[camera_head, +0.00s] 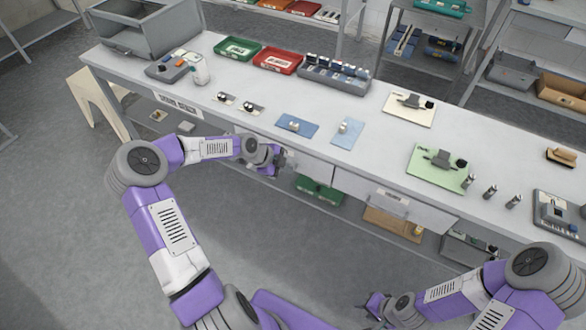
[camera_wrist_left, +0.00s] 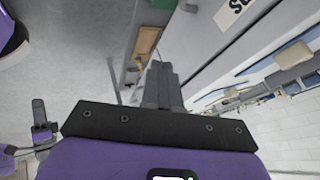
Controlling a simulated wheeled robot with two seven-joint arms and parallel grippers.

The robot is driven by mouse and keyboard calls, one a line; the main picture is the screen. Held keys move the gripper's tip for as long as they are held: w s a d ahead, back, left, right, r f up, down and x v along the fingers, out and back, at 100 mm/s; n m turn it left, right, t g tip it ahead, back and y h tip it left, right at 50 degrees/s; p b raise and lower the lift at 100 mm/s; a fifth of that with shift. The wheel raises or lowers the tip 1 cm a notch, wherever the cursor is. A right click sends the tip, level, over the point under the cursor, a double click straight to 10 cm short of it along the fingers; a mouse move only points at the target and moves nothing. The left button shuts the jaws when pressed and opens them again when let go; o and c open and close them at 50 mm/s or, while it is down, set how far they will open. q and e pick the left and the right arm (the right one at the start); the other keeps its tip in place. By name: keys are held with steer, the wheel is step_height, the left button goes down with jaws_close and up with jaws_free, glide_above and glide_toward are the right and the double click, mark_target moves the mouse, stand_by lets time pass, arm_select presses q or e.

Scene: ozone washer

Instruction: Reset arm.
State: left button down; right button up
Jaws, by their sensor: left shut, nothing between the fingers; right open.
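My left gripper (camera_head: 284,161) is at the front edge of the long workbench (camera_head: 345,175) in the head view. Its two fingers are together and empty in the left wrist view (camera_wrist_left: 160,85). My left arm bends in from the lower left. My right gripper (camera_head: 374,306) is low at the bottom of the head view, in front of the bench and clear of it. It is open and holds nothing that I can see. Part of my right arm hides the lower right bench area.
The bench holds a grey bin (camera_head: 145,28), a green tray (camera_head: 237,49), a red tray (camera_head: 277,60), blue mats (camera_head: 297,125) and a green board (camera_head: 437,168). Lower shelves hold a green crate (camera_head: 318,190). Shelving stands behind. The floor (camera_head: 80,210) at left is clear.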

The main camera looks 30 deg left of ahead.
arm_select(q)
steer(key=shift+s+a+r, duration=0.15)
steer(key=shift+s+r, duration=0.05)
steer(key=shift+r, duration=0.15)
steer(key=s+d+f+n+g+h, duration=0.1)
steer(key=s+d+f+n+g, duration=0.1)
steer(key=s+d+f+n, duration=0.5)
steer(key=s+d+f+n+g+h, duration=0.1)
steer(key=s+d+f+n, duration=0.25)
steer(key=d, duration=0.85)
steer(key=s+d+f+n+g+y, duration=0.1)
steer(key=s+f+n, duration=0.2)
steer(key=s, duration=0.4)
steer(key=s+d+f+n+g+y, duration=0.1)
steer(key=s+f+n, duration=0.2)
steer(key=s+n, duration=0.3)
steer(key=shift+s+y, duration=0.3)
steer(key=shift+s, duration=0.15)
